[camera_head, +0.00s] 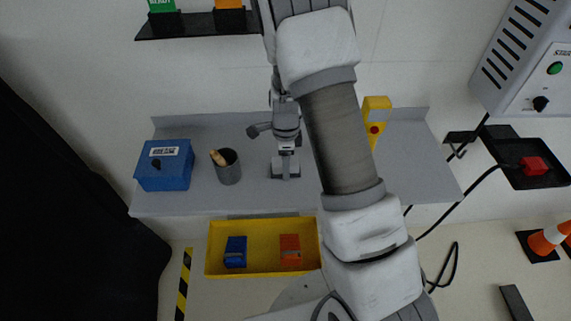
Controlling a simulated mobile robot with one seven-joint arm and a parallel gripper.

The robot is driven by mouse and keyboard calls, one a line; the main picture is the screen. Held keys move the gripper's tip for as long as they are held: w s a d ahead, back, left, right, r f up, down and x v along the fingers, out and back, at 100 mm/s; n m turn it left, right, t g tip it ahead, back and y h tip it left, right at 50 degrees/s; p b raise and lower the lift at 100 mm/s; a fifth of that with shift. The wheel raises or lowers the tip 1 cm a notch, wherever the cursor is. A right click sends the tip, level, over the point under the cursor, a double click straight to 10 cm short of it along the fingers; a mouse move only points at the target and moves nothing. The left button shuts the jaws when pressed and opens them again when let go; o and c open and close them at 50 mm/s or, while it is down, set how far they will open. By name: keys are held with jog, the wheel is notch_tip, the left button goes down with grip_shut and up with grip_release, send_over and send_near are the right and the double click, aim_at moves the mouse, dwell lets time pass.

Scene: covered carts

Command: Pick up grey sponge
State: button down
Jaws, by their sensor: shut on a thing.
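My gripper (285,153) hangs over the middle of the grey bench top, small and far from the camera. Its fingers point down at a grey block (277,170), which looks like the grey sponge. The gripper is shut on it. I cannot tell whether the block touches the bench or is held just above it. My own arm crosses the middle of the view and hides part of the bench.
On the grey bench (170,205) stand a blue box (165,172), a dark cup (229,172) holding a tan-handled item and a yellow device (377,108) with a red button. A yellow tray (263,268) below holds a blue block (235,252) and an orange block (290,246).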

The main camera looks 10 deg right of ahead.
jog(key=shift+r, duration=0.15)
notch_tip(320, 180, up, 4)
jog(key=shift+r, duration=0.1)
jog(key=s+d+r+b, duration=0.1)
jog(key=s+d+r, duration=0.5)
jog(key=s+d, duration=0.2)
jog(key=shift+d+r, duration=0.25)
jog(key=shift+d, duration=0.1)
